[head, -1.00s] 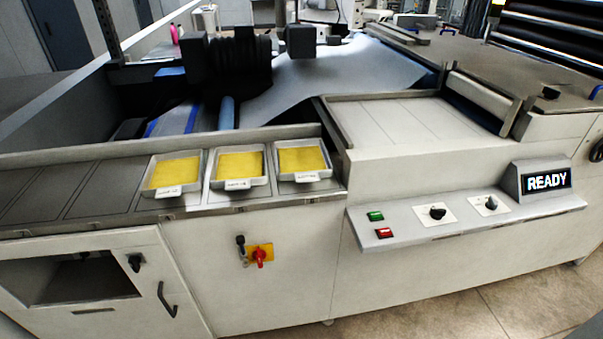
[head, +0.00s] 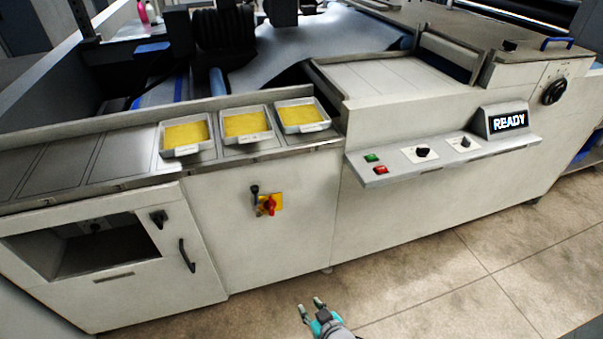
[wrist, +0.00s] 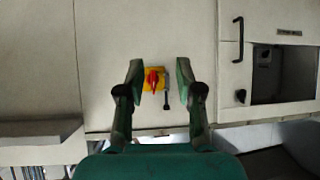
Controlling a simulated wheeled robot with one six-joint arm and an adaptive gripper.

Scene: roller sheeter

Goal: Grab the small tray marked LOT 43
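Three small grey trays with yellow contents stand side by side on the machine's front ledge in the head view: a left tray (head: 187,136), a middle tray (head: 247,125) and a right tray (head: 301,115). Each has a small label tab on its front edge. The lettering is too small to read, so I cannot tell which is LOT 43. My gripper (head: 312,304) is low in front of the machine, well below and apart from the trays. In the wrist view my gripper (wrist: 158,78) has its fingers spread with nothing between them. No tray shows in the wrist view.
A red and yellow switch (head: 269,204) sits on the front panel below the trays; it also shows in the wrist view (wrist: 154,80). A control shelf (head: 440,150) juts out at right beside a READY display (head: 507,122). The ledge left of the trays is empty.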

